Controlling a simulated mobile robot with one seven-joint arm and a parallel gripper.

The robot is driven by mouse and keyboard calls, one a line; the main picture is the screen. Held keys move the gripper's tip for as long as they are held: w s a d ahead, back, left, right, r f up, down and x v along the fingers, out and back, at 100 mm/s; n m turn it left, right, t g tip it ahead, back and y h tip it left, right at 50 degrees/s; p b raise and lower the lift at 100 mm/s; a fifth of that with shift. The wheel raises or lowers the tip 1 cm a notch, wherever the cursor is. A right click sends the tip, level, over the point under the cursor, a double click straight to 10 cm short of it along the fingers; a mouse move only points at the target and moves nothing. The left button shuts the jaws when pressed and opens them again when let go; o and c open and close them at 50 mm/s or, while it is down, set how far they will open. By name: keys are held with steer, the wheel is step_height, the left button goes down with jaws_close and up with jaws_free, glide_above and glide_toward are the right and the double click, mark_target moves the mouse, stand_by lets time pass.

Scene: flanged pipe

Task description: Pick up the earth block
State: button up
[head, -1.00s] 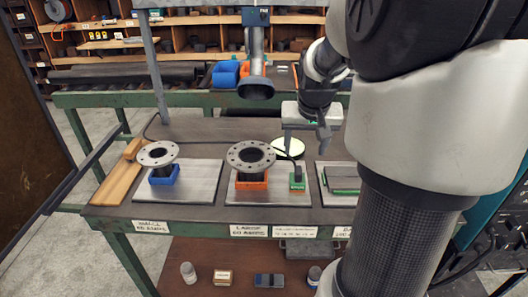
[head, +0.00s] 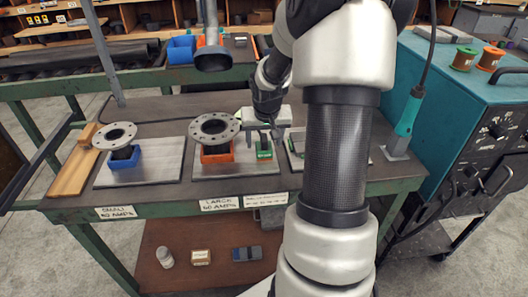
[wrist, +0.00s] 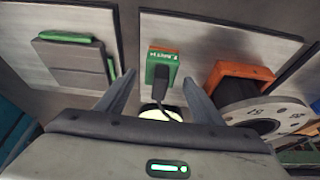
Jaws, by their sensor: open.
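The earth block (head: 263,150) is a small green block standing on the middle metal plate (head: 233,170), right of the large flange's orange base. In the wrist view the earth block (wrist: 160,66) shows its lettered green face, an orange strip on one side and a dark cable-like part running from it towards me. My gripper (head: 264,134) is just above and behind the block in the head view. In the wrist view my gripper (wrist: 159,78) has its fingers apart, one on each side of the block's line. I see no contact with the block.
The large flanged pipe (head: 215,128) on its orange base (head: 217,154) stands close beside the block. A small flange (head: 115,136) on a blue base is farther left. Green-edged plates (wrist: 75,60) lie on the neighbouring plate. A teal machine (head: 450,85) stands at the right.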

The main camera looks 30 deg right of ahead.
steer(key=shift+w+d+f, duration=0.1)
steer(key=shift+w+f, duration=0.1)
steer(key=shift+f, duration=0.45)
jaws_close()
steer(key=shift+w+r, duration=0.1)
steer(key=shift+r, duration=0.1)
